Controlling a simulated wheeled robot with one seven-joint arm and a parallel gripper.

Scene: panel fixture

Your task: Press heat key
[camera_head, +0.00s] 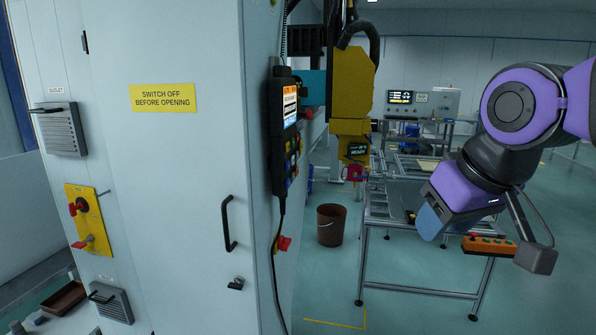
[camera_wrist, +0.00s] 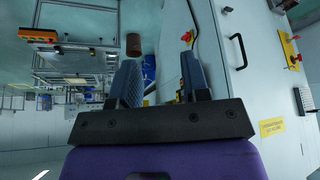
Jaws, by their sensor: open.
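A dark handheld pendant (camera_head: 283,135) hangs on the side of the pale cabinet in the head view, with a lit orange, white and blue screen (camera_head: 290,105) and coloured keys (camera_head: 292,160) below it. The key labels are too small to read, so I cannot tell which, if any, is the heat key. My gripper (camera_head: 433,220) is right of the pendant and well apart from it, beside the frame table. In the wrist view my gripper (camera_wrist: 162,72) is open, with its two blue-grey fingers spread and nothing between them.
The cabinet (camera_head: 170,200) has a black handle (camera_head: 229,223) and a red knob (camera_head: 283,243). A yellow machine head (camera_head: 352,85) stands behind the pendant. A metal frame table (camera_head: 420,288) and an orange button box (camera_head: 488,245) are near my arm. A brown bin (camera_head: 330,225) stands on the floor.

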